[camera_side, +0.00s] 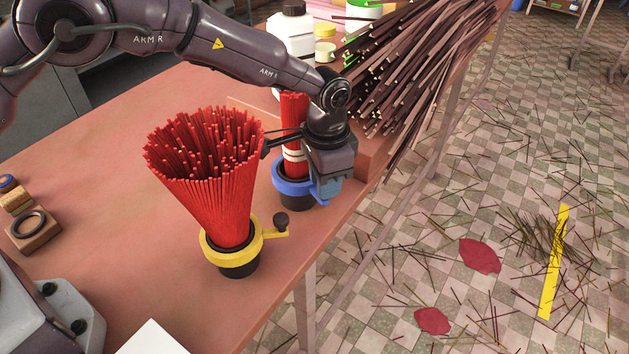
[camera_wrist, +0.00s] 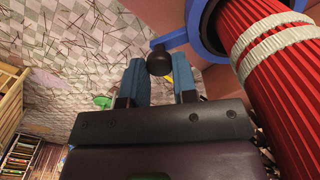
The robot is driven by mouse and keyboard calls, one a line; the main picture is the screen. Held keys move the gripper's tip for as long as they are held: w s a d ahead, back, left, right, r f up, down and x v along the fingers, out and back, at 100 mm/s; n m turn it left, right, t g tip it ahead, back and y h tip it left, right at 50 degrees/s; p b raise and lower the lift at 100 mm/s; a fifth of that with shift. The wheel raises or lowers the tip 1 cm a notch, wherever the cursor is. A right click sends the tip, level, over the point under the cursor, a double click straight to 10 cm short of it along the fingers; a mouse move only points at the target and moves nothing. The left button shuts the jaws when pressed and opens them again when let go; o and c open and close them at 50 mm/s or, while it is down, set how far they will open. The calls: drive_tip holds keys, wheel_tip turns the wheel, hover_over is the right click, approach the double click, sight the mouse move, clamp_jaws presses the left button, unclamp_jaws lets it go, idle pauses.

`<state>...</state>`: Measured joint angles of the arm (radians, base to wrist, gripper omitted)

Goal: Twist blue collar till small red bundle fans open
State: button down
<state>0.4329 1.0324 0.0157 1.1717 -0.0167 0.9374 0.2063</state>
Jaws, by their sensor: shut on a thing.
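The small red bundle (camera_side: 292,105) stands upright and narrow in the blue collar (camera_side: 283,187), around a black base. White bands circle it; it fills the right side of the wrist view (camera_wrist: 270,75). The blue collar (camera_wrist: 200,25) has a short arm ending in a black ball knob (camera_wrist: 159,62). My gripper (camera_side: 326,190) is at the collar's right side, its blue fingers (camera_wrist: 157,70) shut on the knob, one finger on each side. In the side view the knob is hidden by my gripper, which also covers part of the bundle.
A large fanned red bundle (camera_side: 205,165) stands in a yellow collar (camera_side: 215,252) with its own black knob (camera_side: 281,219), close on the left. A pile of dark sticks (camera_side: 420,50) overhangs the table's right edge behind. A white bottle (camera_side: 292,32) stands at the back.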

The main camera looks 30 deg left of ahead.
drive_tip(key=w+a+n, duration=0.1)
drive_tip(key=w+n, duration=0.7)
drive_tip(key=n, duration=0.4)
drive_tip(key=shift+a, duration=0.25)
idle(0.4)
drive_tip(key=c, duration=0.9)
unclamp_jaws()
wheel_tip(320, 180, up, 8)
drive_tip(key=shift+f, duration=0.2)
drive_tip(key=shift+r, duration=0.1)
